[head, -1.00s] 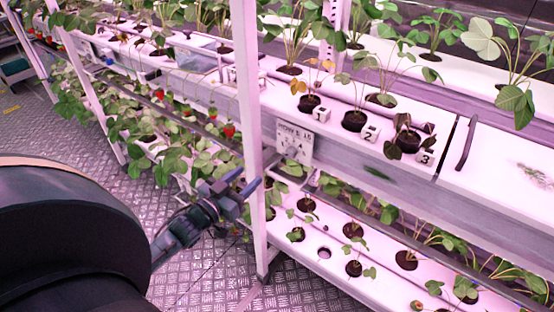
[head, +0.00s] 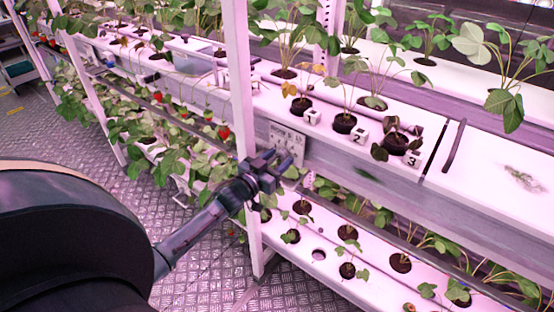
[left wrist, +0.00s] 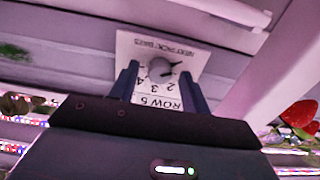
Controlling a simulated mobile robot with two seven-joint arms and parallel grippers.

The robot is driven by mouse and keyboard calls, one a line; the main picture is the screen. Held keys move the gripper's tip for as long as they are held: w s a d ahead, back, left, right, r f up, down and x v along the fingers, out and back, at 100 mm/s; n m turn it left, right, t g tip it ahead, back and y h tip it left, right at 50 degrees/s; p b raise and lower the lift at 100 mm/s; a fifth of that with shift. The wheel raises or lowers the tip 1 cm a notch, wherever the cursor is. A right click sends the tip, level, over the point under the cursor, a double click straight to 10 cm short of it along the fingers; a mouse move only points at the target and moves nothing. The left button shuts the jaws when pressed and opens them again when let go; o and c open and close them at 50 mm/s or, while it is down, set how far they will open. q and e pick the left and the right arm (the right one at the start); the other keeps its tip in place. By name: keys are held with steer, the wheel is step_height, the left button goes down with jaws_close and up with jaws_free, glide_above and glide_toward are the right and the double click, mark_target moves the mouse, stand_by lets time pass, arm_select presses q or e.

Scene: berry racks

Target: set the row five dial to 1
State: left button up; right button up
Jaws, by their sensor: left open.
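The row five dial is a round grey knob (left wrist: 159,70) on a white plate (left wrist: 188,55) marked ROW 5, upside down in the left wrist view. The numbers 2, 3 and 4 show around it. A dark pointer mark seems to face right in that view; its exact number is unclear. In the head view the plate (head: 286,137) is on the rack's front rail, its lower part hidden by my left gripper (head: 284,168). The left gripper is open; in the left wrist view its fingers (left wrist: 158,88) appear either side of the knob. Contact cannot be told. My right gripper is out of view.
A white rack post (head: 241,100) stands just left of the plate. Potted plants with number blocks (head: 358,136) line the shelf above right. Strawberry plants with red fruit (head: 224,132) hang at left. A lower planted shelf (head: 319,255) lies below. The patterned floor aisle is free.

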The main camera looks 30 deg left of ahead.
arm_select(q)
steer(key=shift+c, duration=0.6)
steer(key=c, duration=0.9)
steer(key=shift+o, duration=0.2)
steer(key=shift+m, duration=0.4)
steer(key=m, duration=0.3)
steer(key=shift+m+b, duration=0.35)
steer(key=shift+m, duration=1.85)
steer(key=o, duration=1)
